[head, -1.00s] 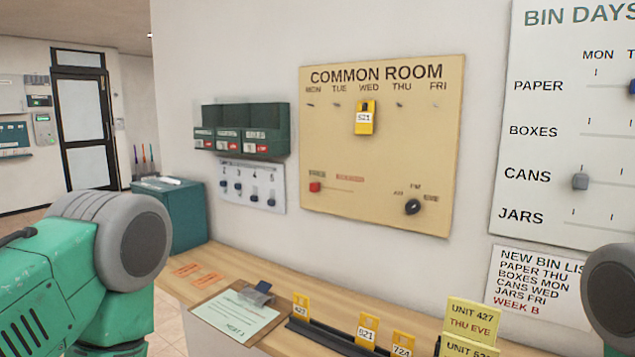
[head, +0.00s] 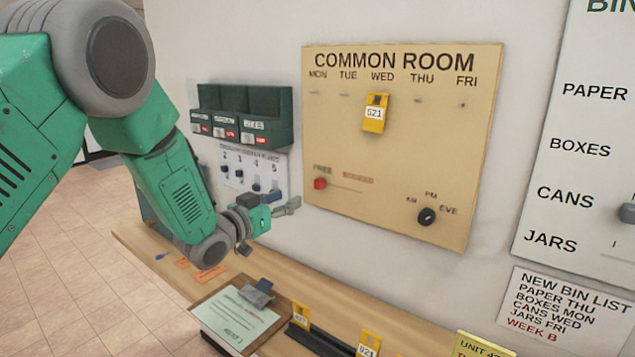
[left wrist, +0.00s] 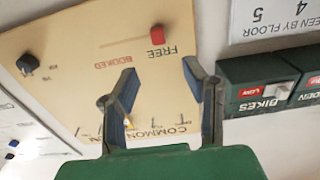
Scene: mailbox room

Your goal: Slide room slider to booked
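The room slider is a small red knob (head: 320,184) on the tan Common Room board (head: 400,150). It sits at the left end of its short track, under FREE, and BOOKED is printed to its right. My left gripper (head: 283,203) is open and empty, left of the knob and a little lower in the head view. In the left wrist view the knob (left wrist: 157,35) shows beyond the open fingers (left wrist: 160,82), apart from them. The board appears upside down there. My right gripper is not in view.
A dial (head: 427,216) is right of the slider. A yellow 521 tag (head: 375,114) hangs under WED. Green bins (head: 240,125) and a small slider panel (head: 232,165) are left of the board. A clipboard (head: 240,318) and tag rack lie on the wooden counter below.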

